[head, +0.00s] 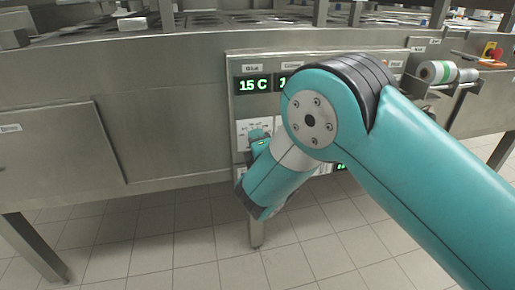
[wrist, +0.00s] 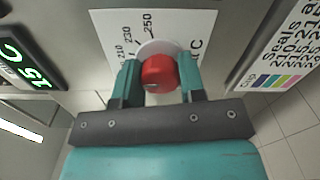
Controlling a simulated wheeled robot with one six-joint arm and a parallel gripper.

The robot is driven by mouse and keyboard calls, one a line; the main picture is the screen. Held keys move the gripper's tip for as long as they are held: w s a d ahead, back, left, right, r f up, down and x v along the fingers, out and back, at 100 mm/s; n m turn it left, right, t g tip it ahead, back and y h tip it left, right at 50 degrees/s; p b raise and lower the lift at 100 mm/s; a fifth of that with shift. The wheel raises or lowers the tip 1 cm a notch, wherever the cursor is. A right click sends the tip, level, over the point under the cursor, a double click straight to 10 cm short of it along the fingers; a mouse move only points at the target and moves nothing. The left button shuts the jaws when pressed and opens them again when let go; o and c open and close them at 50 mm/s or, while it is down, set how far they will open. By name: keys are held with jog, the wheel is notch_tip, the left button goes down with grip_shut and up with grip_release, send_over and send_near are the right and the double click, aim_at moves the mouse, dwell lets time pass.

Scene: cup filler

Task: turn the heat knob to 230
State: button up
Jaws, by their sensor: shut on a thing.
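The red heat knob (wrist: 158,72) sits on a white dial plate (wrist: 185,25) in the wrist view. The marks 210, 230 and 250 show on the plate beside and above the knob; the other marks are hidden. My gripper (wrist: 158,78) has one teal finger on each side of the knob and is shut on it. A small pale mark shows low on the knob's face, but I cannot tell which number the knob points to. In the head view my arm hides the knob, and my gripper is at the control panel (head: 234,120).
A sign with coloured stripes (wrist: 275,81) is to the right. Rolls (head: 438,71) sit on a holder at the right. Tiled floor (head: 150,240) lies below.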

jog(key=m+b, duration=0.1)
jog(key=m, duration=0.1)
jog(key=m+b, duration=0.4)
jog(key=shift+f, duration=0.25)
jog(key=m+b, duration=0.3)
jog(key=m, duration=0.1)
jog(key=shift+r+b, duration=0.1)
jog(key=shift+b, duration=0.3)
jog(key=shift+m, duration=0.4)
jog(key=o, duration=0.9)
jog(key=shift+r, duration=0.1)
jog(key=b+v, duration=0.4)
jog(key=v, duration=1.3)
jog(key=shift+s+d+r+b, duration=0.1)
jog(key=shift+s+b, duration=0.15)
jog(key=shift+b, duration=0.15)
